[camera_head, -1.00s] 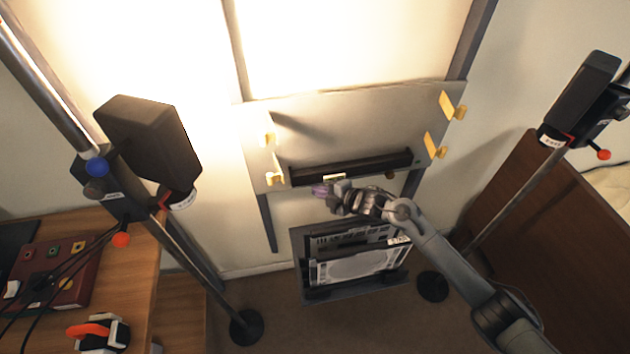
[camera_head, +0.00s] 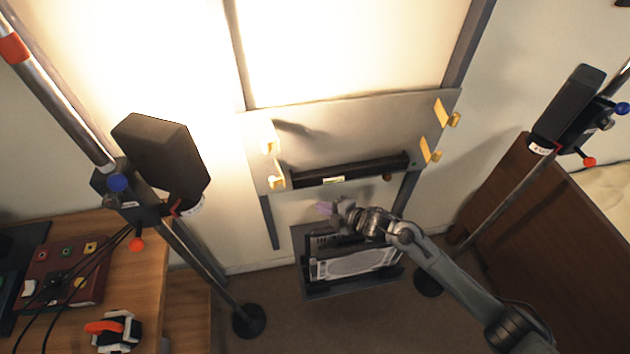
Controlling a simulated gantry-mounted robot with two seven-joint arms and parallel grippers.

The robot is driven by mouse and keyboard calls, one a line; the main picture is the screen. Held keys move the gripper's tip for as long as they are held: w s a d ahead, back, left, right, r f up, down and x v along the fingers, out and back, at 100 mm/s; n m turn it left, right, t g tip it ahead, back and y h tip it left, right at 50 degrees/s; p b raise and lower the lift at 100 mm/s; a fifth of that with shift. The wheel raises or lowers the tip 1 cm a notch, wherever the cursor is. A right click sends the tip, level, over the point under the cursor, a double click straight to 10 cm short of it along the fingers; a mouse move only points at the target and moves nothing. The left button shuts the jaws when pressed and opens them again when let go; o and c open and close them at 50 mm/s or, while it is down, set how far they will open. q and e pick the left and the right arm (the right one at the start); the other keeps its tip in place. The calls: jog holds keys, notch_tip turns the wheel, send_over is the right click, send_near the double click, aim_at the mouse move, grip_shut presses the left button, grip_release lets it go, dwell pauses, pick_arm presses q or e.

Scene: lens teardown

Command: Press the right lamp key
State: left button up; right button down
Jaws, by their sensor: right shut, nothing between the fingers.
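The right lamp (camera_head: 573,105) is a dark box head on a slanted stand at the right, with a white label and a small red knob (camera_head: 589,161). The left lamp (camera_head: 162,155) stands at the left. A dark red control box (camera_head: 62,262) with small coloured keys and cables lies on the desk; I cannot tell which key belongs to which lamp. My right gripper (camera_head: 326,208) is shut and empty, with purplish fingertips, just below the dark bar of the wall panel and far from the right lamp and the control box. My left gripper is out of view.
A pale panel (camera_head: 350,128) with yellow clips and a dark bar (camera_head: 350,169) hangs before the bright wall. A rack of flat plates (camera_head: 345,290) stands beneath my right arm. An orange-and-black tool (camera_head: 113,329) lies on the desk (camera_head: 145,290). A brown cabinet (camera_head: 560,230) is at the right.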

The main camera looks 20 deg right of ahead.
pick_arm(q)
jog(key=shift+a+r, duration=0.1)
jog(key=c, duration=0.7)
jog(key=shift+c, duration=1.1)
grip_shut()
